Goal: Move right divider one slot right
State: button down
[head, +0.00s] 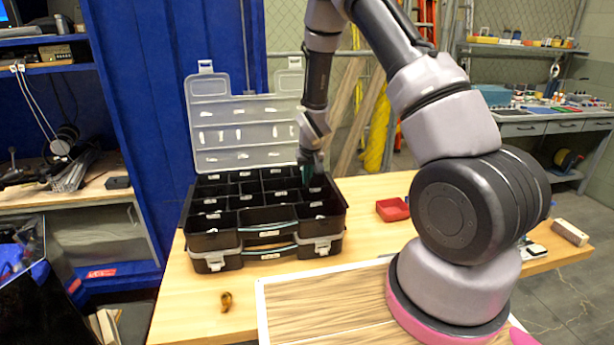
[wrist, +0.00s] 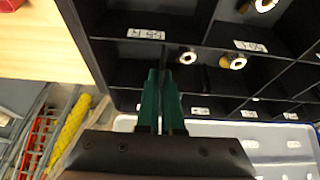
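A black organizer box (head: 263,240) stands on the wooden table with its clear lid raised behind it. Thin black dividers split its tray into compartments; a divider (wrist: 209,25) shows in the wrist view. My gripper (head: 306,180) points down into the back right part of the tray. In the wrist view its green fingers (wrist: 161,72) are close together with a narrow gap, over a compartment near the tray's side wall. Whether a divider lies between them is too dark to tell. The tray floor below the fingers is partly hidden.
White labels and small metal rings (wrist: 238,63) lie in some compartments. A red bin (head: 392,209) stands right of the box. A small amber item (head: 227,301) lies in front. The raised clear lid (head: 240,125) stands close behind my gripper.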

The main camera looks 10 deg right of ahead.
aim_at(307, 185)
jog(key=shift+f, duration=0.3)
jog(key=shift+f, duration=0.45)
jog(key=shift+f, duration=0.25)
jog(key=shift+f, duration=0.2)
dwell(0.5)
jog(key=shift+f, duration=0.35)
jog(key=c, duration=1)
grip_release()
